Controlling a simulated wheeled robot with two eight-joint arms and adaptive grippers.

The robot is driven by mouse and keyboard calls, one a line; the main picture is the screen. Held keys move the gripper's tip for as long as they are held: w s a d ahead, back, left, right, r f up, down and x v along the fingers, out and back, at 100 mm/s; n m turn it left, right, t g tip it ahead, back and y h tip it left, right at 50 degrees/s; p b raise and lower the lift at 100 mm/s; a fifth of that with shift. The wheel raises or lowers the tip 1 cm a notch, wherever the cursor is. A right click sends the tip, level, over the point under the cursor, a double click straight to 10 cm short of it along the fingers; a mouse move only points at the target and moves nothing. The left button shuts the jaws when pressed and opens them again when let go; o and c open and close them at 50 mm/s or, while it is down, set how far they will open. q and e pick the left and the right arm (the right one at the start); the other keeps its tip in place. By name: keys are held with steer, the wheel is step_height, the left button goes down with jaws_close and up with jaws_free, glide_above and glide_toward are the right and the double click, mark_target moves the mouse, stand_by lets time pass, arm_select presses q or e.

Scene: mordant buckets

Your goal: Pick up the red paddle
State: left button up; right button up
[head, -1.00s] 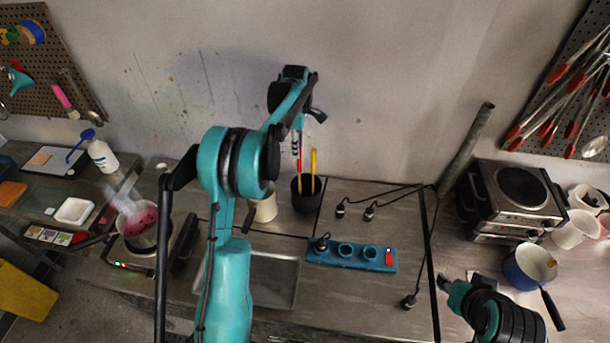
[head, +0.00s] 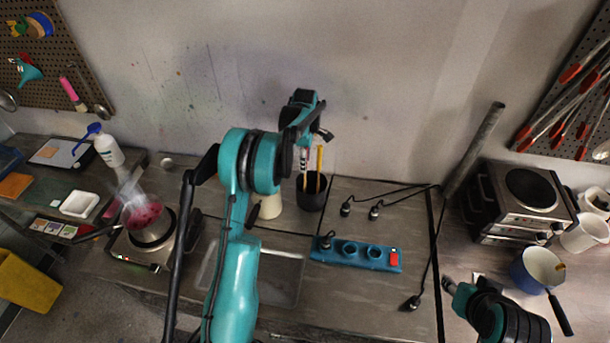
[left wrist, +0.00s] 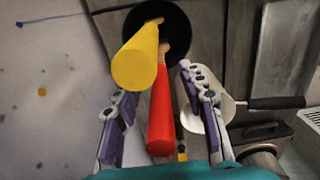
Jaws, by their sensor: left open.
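The red paddle stands handle up in a black cup (head: 312,199). Its red handle (left wrist: 160,112) points up toward the left wrist camera, and a bit of red shows below my gripper in the head view. A yellow-handled paddle (head: 320,158) leans in the same cup; its thick yellow handle (left wrist: 136,62) is beside the red one. My left gripper (left wrist: 158,118) is open, with one finger on each side of the red handle. The paddles' lower ends are hidden in the cup. My right gripper (head: 448,284) is at the lower right, away from the cup; its fingers are unclear.
A cream jug (head: 267,206) with a dark handle stands close left of the cup. A teal socket strip (head: 355,254) with black cables lies in front. A steaming pot (head: 149,222) sits on a burner at left; a cooker (head: 522,200) stands at right. The wall is close behind.

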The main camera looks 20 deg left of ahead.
arm_select(q)
jaws_close()
step_height(320, 180, up, 10)
steer(key=shift+r, duration=0.1)
stand_by(0.5)
step_height(320, 180, up, 6)
steer(key=p, duration=0.4)
stand_by(0.4)
